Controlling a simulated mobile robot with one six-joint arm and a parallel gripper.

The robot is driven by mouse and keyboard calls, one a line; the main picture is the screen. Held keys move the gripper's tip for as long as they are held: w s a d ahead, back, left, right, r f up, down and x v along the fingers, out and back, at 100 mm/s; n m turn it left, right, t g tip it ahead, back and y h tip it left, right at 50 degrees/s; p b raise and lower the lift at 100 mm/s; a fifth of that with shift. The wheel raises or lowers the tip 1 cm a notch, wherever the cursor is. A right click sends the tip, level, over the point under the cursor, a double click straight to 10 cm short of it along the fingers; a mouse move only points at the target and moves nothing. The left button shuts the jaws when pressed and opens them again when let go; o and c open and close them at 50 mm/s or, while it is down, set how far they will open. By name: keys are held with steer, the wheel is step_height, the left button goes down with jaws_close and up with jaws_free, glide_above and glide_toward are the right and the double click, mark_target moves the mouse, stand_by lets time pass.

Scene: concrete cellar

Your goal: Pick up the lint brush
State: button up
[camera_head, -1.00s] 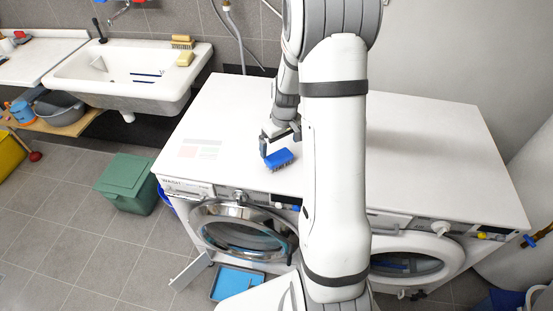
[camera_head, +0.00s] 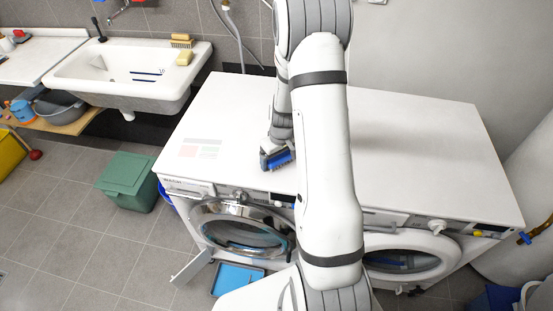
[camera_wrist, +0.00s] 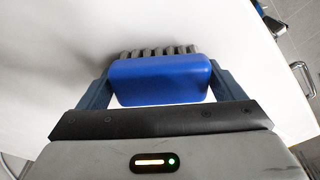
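The lint brush, a blue block with a row of grey bristle tufts, rests on or just above the white top of the left machine near its front edge (camera_head: 281,160). In the wrist view the lint brush (camera_wrist: 160,80) fills the space between the two fingers, bristles toward the top of the picture. My gripper (camera_wrist: 162,75) has one finger on each side of it, with little or no gap at the tips. Whether the fingers press on it is unclear. In the head view my gripper (camera_head: 275,154) is partly hidden by my arm.
The left washing machine (camera_head: 225,120) has its round door open, with a blue tray (camera_head: 237,280) below. A second machine (camera_head: 430,150) stands to the right. A sink (camera_head: 125,75) and a green bin (camera_head: 130,180) are at the left. The tops are largely clear.

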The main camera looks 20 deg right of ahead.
steer(key=c, duration=0.7)
step_height(320, 180, up, 10)
steer(key=shift+r+b, duration=0.1)
steer(key=shift+b, duration=0.8)
